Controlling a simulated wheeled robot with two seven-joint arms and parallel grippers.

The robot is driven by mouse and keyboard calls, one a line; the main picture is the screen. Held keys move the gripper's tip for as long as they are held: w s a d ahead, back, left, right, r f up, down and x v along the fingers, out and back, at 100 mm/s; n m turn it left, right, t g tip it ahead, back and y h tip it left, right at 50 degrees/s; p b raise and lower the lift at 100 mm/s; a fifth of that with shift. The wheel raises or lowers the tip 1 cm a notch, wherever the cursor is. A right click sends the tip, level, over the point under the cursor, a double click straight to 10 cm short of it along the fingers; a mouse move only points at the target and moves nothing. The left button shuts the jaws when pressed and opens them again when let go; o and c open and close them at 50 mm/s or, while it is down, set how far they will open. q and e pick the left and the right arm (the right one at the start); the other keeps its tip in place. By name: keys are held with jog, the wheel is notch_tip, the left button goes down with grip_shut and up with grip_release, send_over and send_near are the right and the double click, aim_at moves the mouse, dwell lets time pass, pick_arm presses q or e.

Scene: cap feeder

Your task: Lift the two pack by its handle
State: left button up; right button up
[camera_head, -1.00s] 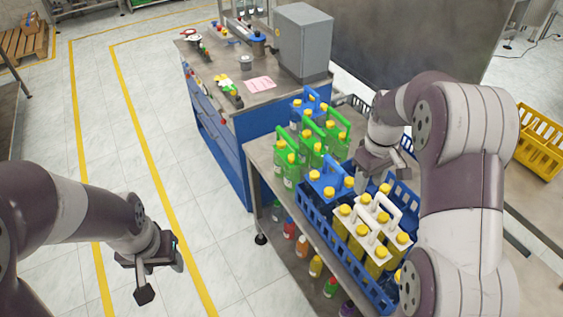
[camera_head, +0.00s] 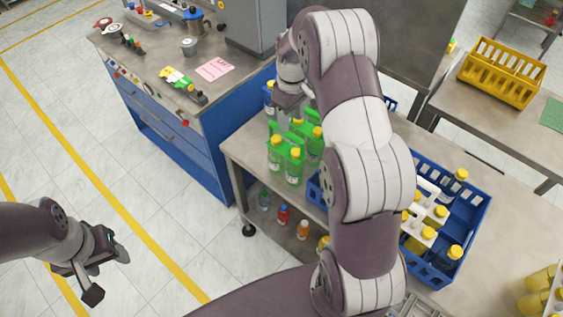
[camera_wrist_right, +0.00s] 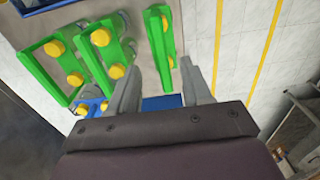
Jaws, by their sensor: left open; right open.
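Green two packs with yellow-capped bottles (camera_head: 287,158) stand at the near left corner of the steel table. Several green packs also show in the right wrist view, the rightmost one (camera_wrist_right: 154,36) lying between the lines of my fingers. My right gripper (camera_wrist_right: 160,66) is open and empty above them. In the head view the right gripper (camera_head: 288,103) is partly hidden by its own arm, just behind the green packs. I cannot tell how far it is above the handle. My left gripper (camera_head: 95,270) is open and empty over the floor at the left.
A blue crate (camera_head: 462,235) holds a white pack (camera_head: 424,215) and loose yellow-capped bottles. A blue cabinet (camera_head: 175,140) stands left of the table. A yellow crate (camera_head: 502,72) stands on a table at the right. Several bottles sit on the lower shelf.

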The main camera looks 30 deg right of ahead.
aim_at(286, 135)
jog(key=f, duration=0.1)
jog(key=w+f+p, duration=0.1)
jog(key=f, duration=0.1)
jog(key=a+f+p, duration=0.1)
jog(key=f, duration=0.1)
jog(key=shift+w, duration=0.25)
notch_tip(286, 135, down, 2)
jog(key=shift+s+d+f+p, duration=0.15)
jog(key=shift+f+p, duration=0.1)
jog(key=shift+p, duration=0.1)
jog(key=shift+d+f, duration=0.1)
pick_arm(q)
jog(key=r, duration=0.2)
jog(key=shift+w+a+r, duration=0.2)
jog(key=shift+w+r, duration=0.1)
jog(key=shift+r, duration=0.1)
jog(key=shift+w+a, duration=0.1)
jog(key=shift+a, duration=0.05)
pick_arm(e)
jog(key=shift+a, duration=0.2)
pick_arm(q)
jog(key=shift+f, duration=0.15)
pick_arm(e)
jog(key=shift+d+f, duration=0.15)
jog(key=shift+f, duration=0.05)
grip_shut()
